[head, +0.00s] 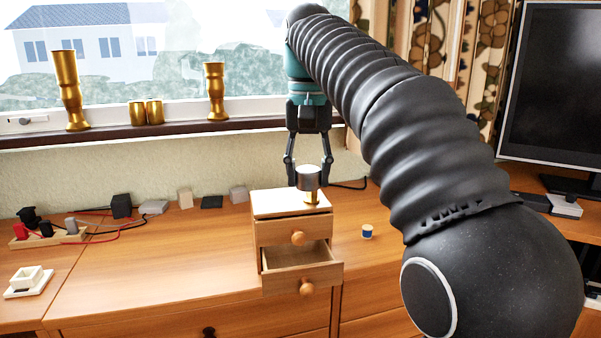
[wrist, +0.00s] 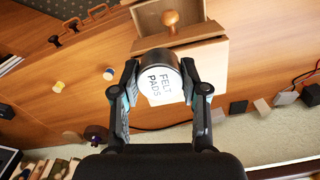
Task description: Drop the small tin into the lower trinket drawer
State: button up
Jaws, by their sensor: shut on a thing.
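My gripper (head: 308,174) is shut on the small tin (head: 309,180), a short grey cylinder held just above the trinket unit's top (head: 275,204). In the wrist view the tin (wrist: 158,78) sits between the fingertips, with a white face lettered "FELT PADS". The small wooden unit has two drawers. The upper drawer (head: 275,235) looks shut. The lower drawer (head: 325,272) is pulled out toward the front, and the visible part of its inside looks empty. A small gold-coloured piece (head: 311,198) shows directly below the tin; I cannot tell what it is.
A small blue-and-white cylinder (head: 367,231) stands right of the unit. Small blocks (head: 185,198) and a power strip with cables (head: 50,237) are at the left.

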jog(key=shift+a+f+b, duration=0.15)
jog(key=shift+f+b, duration=0.5)
jog(key=shift+f, duration=1.85)
jog(key=o, duration=1.2)
jog(key=shift+r, duration=0.1)
